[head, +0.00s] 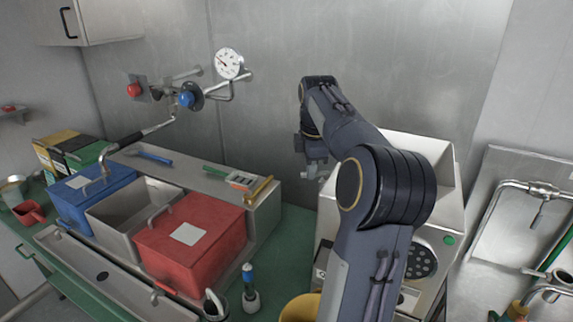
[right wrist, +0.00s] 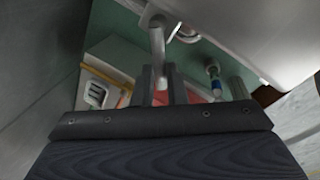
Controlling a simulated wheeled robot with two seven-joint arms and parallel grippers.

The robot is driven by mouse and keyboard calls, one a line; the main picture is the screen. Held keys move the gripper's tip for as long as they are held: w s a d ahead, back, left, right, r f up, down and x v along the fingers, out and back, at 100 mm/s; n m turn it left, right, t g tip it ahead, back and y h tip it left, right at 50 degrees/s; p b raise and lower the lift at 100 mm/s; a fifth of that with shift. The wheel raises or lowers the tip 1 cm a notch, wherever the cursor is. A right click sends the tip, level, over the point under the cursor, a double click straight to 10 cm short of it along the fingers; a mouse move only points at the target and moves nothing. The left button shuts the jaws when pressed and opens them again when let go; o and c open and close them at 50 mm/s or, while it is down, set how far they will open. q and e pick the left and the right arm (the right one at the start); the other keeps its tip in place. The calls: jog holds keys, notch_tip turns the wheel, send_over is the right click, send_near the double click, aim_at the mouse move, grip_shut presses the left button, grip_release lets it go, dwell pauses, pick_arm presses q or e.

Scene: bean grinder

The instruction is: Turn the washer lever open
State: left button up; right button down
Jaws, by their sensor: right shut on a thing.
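My right arm crosses the middle of the head view. Its gripper (head: 313,172) is at the left side of the white machine, partly hidden by my own arm. In the right wrist view the right gripper (right wrist: 160,72) is shut on a pale grey lever (right wrist: 157,40) with a rounded, bent top. The lever stands between the two dark fingers, close to the white machine body. I cannot tell from these views how far the lever is turned. My left gripper is not in view.
The white machine (head: 436,150) has a round black grille. A red box (head: 205,218) and a blue box (head: 95,197) flank a metal bin on the left. A blue-capped bottle (head: 249,287) stands on the green counter. A metal sink (head: 490,240) is at right.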

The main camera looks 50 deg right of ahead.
jog(key=shift+s+a+n+y+p, duration=0.15)
jog(key=shift+s+a+n+p, duration=0.15)
jog(key=shift+n, duration=0.6)
jog(key=shift+s+a+n+y+p, duration=0.1)
jog(key=shift+s+n+y+p, duration=0.2)
jog(key=shift+n, duration=0.6)
jog(key=shift+s, duration=0.1)
jog(key=c, duration=1.5)
grip_release()
jog(key=shift+o, duration=0.2)
jog(key=shift+r, duration=0.1)
notch_tip(320, 180, up, 8)
jog(key=s, duration=0.1)
jog(key=shift+s+a+f, duration=0.2)
jog(key=shift+a+f, duration=0.05)
jog(key=shift+a, duration=0.05)
